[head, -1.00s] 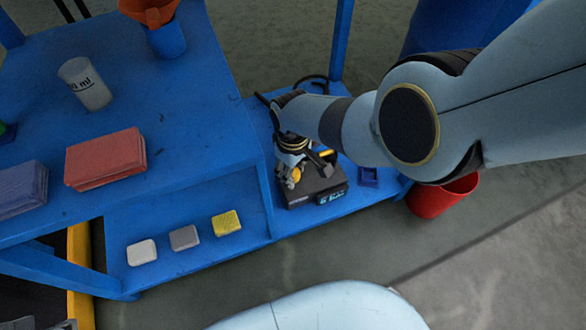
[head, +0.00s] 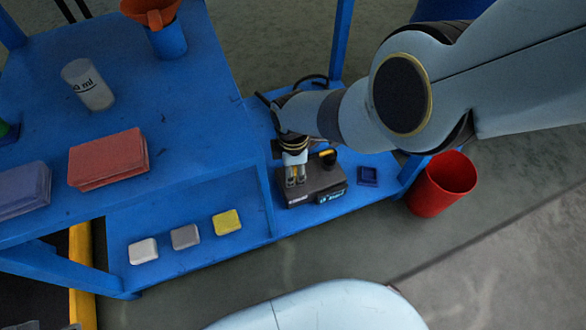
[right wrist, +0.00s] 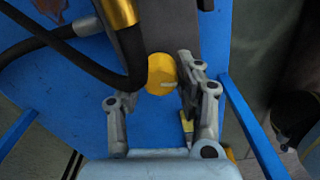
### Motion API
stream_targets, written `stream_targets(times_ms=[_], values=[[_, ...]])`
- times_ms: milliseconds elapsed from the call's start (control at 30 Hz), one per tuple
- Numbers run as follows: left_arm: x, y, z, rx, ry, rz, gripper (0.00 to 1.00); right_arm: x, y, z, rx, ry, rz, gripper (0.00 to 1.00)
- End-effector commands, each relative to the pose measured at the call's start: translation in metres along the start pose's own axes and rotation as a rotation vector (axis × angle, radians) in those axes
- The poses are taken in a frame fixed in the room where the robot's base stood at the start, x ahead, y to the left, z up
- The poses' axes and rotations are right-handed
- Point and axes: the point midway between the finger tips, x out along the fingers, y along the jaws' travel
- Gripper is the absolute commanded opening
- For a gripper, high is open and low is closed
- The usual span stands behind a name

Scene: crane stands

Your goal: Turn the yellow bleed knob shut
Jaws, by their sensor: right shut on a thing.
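The yellow bleed knob (right wrist: 161,74) shows as a round disc with a pale mark in the right wrist view. It sits at the end of a dark grey device (head: 318,184) on the lower blue shelf. My right gripper (head: 295,180) points down at the left end of this device and is shut on the knob, with one finger on each side. The black hose partly hides one fingertip in the wrist view. In the head view the fingers mostly cover the knob. My left gripper is not in view.
A black hose (right wrist: 84,62) curves close beside the knob. Several sponges, including a yellow one (head: 227,222), lie to the left on the shelf.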

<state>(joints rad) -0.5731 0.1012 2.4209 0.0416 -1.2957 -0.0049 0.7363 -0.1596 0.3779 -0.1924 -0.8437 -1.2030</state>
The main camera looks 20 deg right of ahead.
Motion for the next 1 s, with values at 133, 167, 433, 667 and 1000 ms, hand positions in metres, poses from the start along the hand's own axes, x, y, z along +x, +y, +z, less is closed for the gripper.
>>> stream_targets(times_ms=[133, 167, 433, 667, 1000], values=[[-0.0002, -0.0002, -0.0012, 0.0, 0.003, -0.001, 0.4, 0.0008, -0.0005, 0.0008, -0.091, -0.001, 0.0, 0.02], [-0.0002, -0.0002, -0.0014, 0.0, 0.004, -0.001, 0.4, 0.0008, -0.0006, 0.0008, -0.107, -0.001, 0.0, 0.02], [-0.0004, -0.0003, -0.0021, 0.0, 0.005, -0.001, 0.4, 0.0009, -0.0008, 0.0009, -0.198, -0.001, -0.001, 0.02], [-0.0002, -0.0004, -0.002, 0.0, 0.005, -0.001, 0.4, 0.001, -0.0008, 0.0009, -0.22, -0.001, -0.001, 0.02], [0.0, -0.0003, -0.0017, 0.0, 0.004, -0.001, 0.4, 0.0009, -0.0007, 0.001, -0.22, -0.001, -0.001, 0.38]])
